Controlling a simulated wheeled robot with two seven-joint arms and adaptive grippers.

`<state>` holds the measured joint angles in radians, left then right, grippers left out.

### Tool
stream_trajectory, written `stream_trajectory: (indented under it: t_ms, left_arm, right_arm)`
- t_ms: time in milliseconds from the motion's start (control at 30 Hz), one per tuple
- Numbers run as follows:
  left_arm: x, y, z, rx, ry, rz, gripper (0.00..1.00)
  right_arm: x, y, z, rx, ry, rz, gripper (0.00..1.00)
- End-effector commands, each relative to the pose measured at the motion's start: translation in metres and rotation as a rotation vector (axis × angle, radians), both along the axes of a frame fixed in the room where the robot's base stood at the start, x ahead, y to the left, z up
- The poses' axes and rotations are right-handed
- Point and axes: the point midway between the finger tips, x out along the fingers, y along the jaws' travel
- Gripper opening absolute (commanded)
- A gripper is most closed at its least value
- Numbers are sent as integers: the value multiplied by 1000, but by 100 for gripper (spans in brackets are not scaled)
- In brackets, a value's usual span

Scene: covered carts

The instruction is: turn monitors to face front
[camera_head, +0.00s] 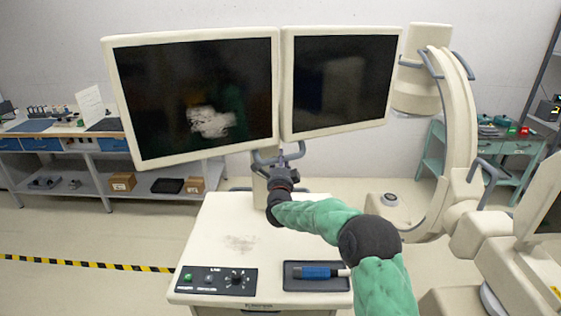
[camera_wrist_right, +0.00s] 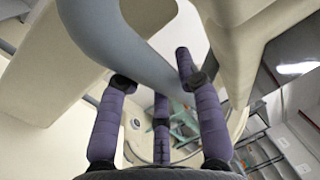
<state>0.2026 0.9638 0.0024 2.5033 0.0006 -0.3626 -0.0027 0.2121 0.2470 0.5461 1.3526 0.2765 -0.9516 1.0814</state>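Two monitors with cream frames and dark screens sit side by side on the cart: the left monitor (camera_head: 195,95) and the right monitor (camera_head: 342,82). Both screens are visible and angled to each other. A grey-blue handle (camera_head: 266,156) hangs below the inner edges of the monitors. My right gripper (camera_head: 281,160) is at this handle, its fingers small and partly hidden by the wrist. In the right wrist view, purple fingers of the right gripper (camera_wrist_right: 155,78) are spread apart, with the curved handle (camera_wrist_right: 140,50) close in front of their tips; contact is unclear. My left gripper is not in view.
The cream cart top (camera_head: 215,230) has a control panel (camera_head: 215,281) and a dark tray (camera_head: 300,284) with a blue-handled tool. A C-shaped cream machine (camera_head: 461,120) stands at right. A bench (camera_head: 60,140) is at left. A striped floor line (camera_head: 85,263) crosses open floor.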

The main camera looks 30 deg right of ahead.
Motion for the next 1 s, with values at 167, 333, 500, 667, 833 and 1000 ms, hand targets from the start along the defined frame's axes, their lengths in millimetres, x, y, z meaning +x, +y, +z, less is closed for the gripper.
stream_trajectory:
  t_ms: [167,333,500,667,833,1000]
  left_arm:
    - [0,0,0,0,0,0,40]
    - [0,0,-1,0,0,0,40]
    - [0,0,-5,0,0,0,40]
    - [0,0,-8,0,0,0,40]
    - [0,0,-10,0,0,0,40]
    - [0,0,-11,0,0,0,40]
  right_arm:
    - [0,0,0,-1,1,0,0]
    - [2,4,0,0,-2,-16,0]
    - [6,19,0,-2,-6,-93,0]
    - [11,35,0,-3,-6,-193,0]
    - [19,52,0,-4,-4,-308,0]
    - [24,62,1,-5,-2,-379,0]
